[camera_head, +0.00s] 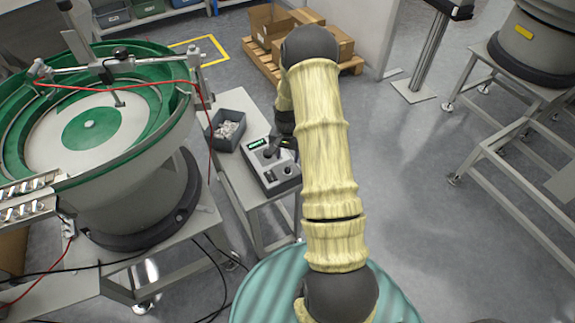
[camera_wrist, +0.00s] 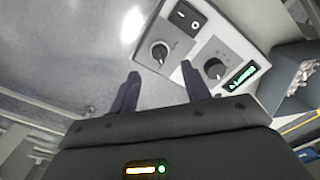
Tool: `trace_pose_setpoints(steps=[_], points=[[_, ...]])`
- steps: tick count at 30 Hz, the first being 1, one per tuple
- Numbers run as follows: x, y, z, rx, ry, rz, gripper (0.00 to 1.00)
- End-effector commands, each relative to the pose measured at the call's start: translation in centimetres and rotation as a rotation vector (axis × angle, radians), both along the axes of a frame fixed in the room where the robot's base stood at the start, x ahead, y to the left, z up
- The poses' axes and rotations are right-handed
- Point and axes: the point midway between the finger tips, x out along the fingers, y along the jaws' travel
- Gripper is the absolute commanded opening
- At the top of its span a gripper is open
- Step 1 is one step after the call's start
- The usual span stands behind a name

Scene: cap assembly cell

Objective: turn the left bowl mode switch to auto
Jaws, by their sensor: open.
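The bowl control box (camera_head: 282,181) stands on a small side table beside the left feeder bowl. In the wrist view, its face has a round black knob with a pale collar (camera_wrist: 159,52), which looks like the mode switch. A second dark knob (camera_wrist: 215,68) sits near a lit green display. Labels are too small to read, so I cannot tell the switch setting. My gripper (camera_wrist: 160,70) is open and empty, with its fingers pointing towards the box. The collared knob appears between and beyond the fingertips. In the head view, my gripper (camera_head: 277,151) is over the box, partly hidden by my arm.
The left feeder bowl (camera_head: 150,155) stands close by, with red cables hanging near it. A grey bin of parts (camera_head: 222,143) sits behind the box. A black rocker switch (camera_wrist: 187,15) is on the panel. The floor on the right is clear up to another feeder stand (camera_head: 510,175).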

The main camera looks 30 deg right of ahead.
Motion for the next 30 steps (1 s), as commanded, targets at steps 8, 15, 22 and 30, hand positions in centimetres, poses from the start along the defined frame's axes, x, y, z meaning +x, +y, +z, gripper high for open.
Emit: trace_pose_setpoints(steps=[8,15,22,30], points=[[-0.1,0.0,-4.7,0.001,0.004,0.0,0.47],[0.0,0.0,-6.4,0.0,0.0,0.001,0.47],[0.0,0.0,-6.5,0.0,0.0,0.001,0.47],[0.0,0.0,-6.5,0.0,0.0,0.001,0.03]])
